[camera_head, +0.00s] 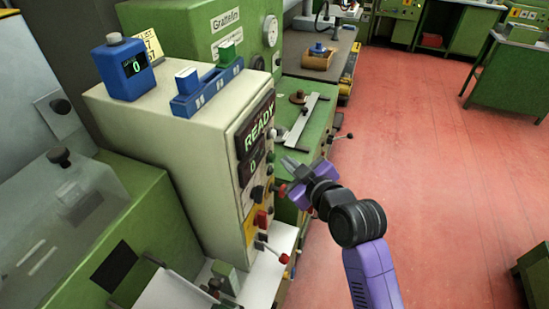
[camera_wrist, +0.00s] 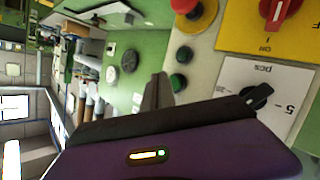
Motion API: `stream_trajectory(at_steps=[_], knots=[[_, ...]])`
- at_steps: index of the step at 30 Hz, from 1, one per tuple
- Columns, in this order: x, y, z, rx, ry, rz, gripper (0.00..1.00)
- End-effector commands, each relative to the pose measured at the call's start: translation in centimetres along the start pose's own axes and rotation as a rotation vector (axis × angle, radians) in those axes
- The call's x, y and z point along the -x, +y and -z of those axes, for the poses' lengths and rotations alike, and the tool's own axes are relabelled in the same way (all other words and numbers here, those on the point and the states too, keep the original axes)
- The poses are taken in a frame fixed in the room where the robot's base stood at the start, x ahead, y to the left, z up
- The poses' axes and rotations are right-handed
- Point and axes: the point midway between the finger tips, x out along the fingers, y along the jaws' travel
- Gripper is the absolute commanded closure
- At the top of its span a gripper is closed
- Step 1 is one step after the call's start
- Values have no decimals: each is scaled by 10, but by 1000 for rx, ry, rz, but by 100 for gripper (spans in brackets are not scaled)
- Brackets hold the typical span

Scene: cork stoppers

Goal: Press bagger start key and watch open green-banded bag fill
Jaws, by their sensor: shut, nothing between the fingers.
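The cream bagger cabinet (camera_head: 150,135) shows a READY display (camera_head: 257,130) and a smaller 0 readout (camera_head: 253,166) on its front. My gripper (camera_head: 288,163) is in front of that panel, shut and empty. In the wrist view my shut fingers (camera_wrist: 157,90) point at the panel, close beside a round green button (camera_wrist: 178,82). I cannot tell whether they touch. A dark green button (camera_wrist: 184,54) and a red mushroom button (camera_wrist: 187,4) sit above it. I cannot make out an open green-banded bag in either view.
A black knob (camera_wrist: 258,96) and a red rotary switch (camera_wrist: 281,12) are on the same panel. A green bench (camera_head: 310,130) lies behind my gripper; red floor (camera_head: 430,150) is clear at right.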

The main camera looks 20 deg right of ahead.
Motion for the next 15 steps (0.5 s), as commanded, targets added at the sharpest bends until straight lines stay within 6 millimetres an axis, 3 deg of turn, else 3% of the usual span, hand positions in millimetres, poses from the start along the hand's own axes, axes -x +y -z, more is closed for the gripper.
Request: stream_trajectory(at_steps=[15], knots=[[-5, -4, 4, 0, 1, 0, 100]])
